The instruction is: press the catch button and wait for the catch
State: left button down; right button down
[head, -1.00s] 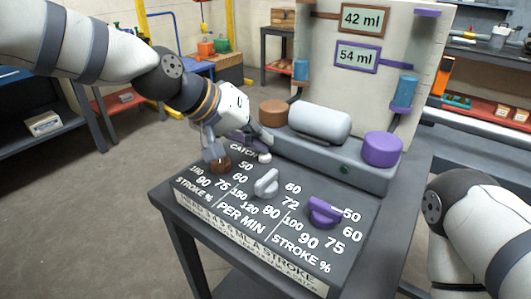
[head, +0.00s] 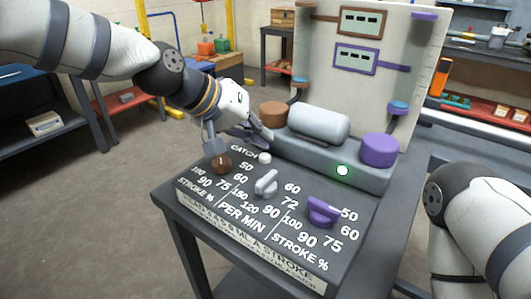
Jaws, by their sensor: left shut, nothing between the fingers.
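The catch button (head: 264,158) is a small white cap beside the word CATCH on the sloped dark panel (head: 262,225). My left gripper (head: 264,141) is shut and empty, with its fingertips just above and behind the button, apart from it. The brown-framed display (head: 362,21) and the purple-framed display (head: 356,59) show dashes. My right gripper is out of the picture; only part of that arm shows at the right.
The brown knob (head: 221,163), white knob (head: 266,183) and purple knob (head: 322,212) sit on the panel. A white cylinder (head: 318,124) lies between a brown cap (head: 273,113) and a purple cap (head: 380,149). The upright board (head: 425,70) stands behind.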

aim_at(261, 154)
pick_arm(q)
jog(key=shift+f, duration=0.1)
